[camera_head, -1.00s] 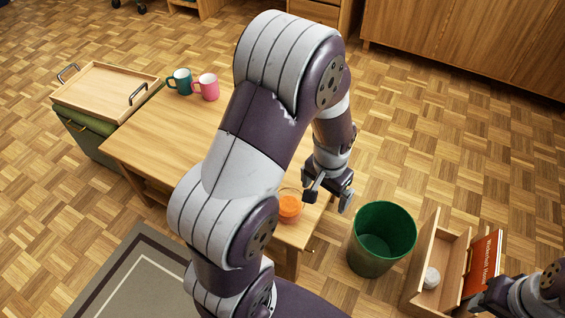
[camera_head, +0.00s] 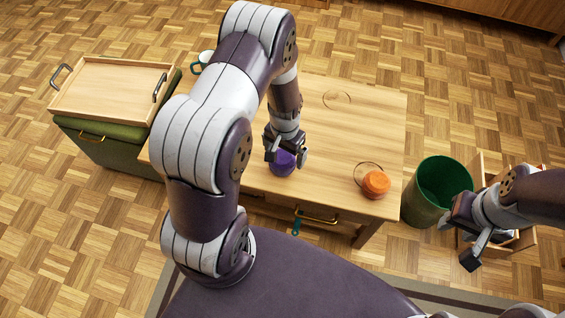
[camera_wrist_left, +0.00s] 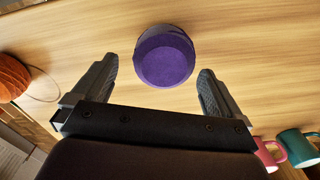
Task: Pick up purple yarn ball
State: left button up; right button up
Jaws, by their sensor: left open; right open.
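The purple yarn ball (camera_head: 282,165) sits on the wooden table (camera_head: 330,140) near its front edge, partly covered by my left gripper in the head view. My left gripper (camera_head: 286,155) is open and pointing down at the ball. In the left wrist view the purple ball (camera_wrist_left: 164,57) shows between and slightly beyond the fingertips, with a gap on both sides. I cannot tell whether the fingers are down at its height. My right gripper (camera_head: 464,234) is open and empty, in front of the green bin, right of the table.
Another clear round item (camera_head: 337,99) is further back. A teal mug (camera_head: 198,64) is at the back left; a pink mug (camera_wrist_left: 270,153) is near it. A green bin (camera_head: 435,190) stands right.

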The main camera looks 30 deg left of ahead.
aim_at(282, 156)
pick_arm(q)
jog(key=f, duration=0.1)
jog(key=f+b, duration=0.1)
jog(key=f, duration=0.1)
jog(key=f+b, duration=0.1)
jog(key=f, duration=0.1)
jog(key=shift+s+a, duration=0.2)
jog(key=shift+a, duration=0.05)
jog(key=shift+r, duration=0.1)
jog(key=c, duration=0.9)
jog(key=shift+c, duration=0.2)
jog(key=shift+r, duration=0.1)
